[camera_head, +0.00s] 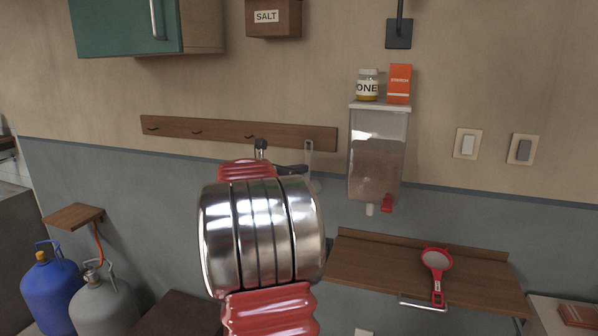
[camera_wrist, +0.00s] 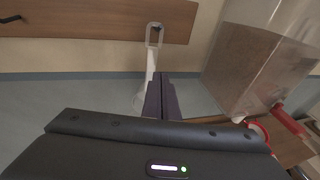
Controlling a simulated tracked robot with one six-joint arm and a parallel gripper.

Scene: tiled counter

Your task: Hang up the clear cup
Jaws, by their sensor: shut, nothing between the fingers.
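The clear cup (camera_head: 308,148) is at the right part of the wooden hook rail (camera_head: 180,127), with its long handle upright. In the wrist view the looped top of the clear cup (camera_wrist: 154,36) surrounds a dark hook on the rail (camera_wrist: 95,15), and the handle runs down below it. The cup's lower part is mostly hidden behind my gripper. My gripper (camera_head: 298,169) is just in front of the cup and below the rail. In the wrist view my gripper's (camera_wrist: 161,78) dark fingers are together and empty. I cannot tell whether they touch the cup.
A clear dispenser (camera_head: 378,130) with a red tap hangs close on the right, a jar and an orange box on top. Other hooks on the rail's left are bare. Gas bottles (camera_head: 50,290) stand lower left.

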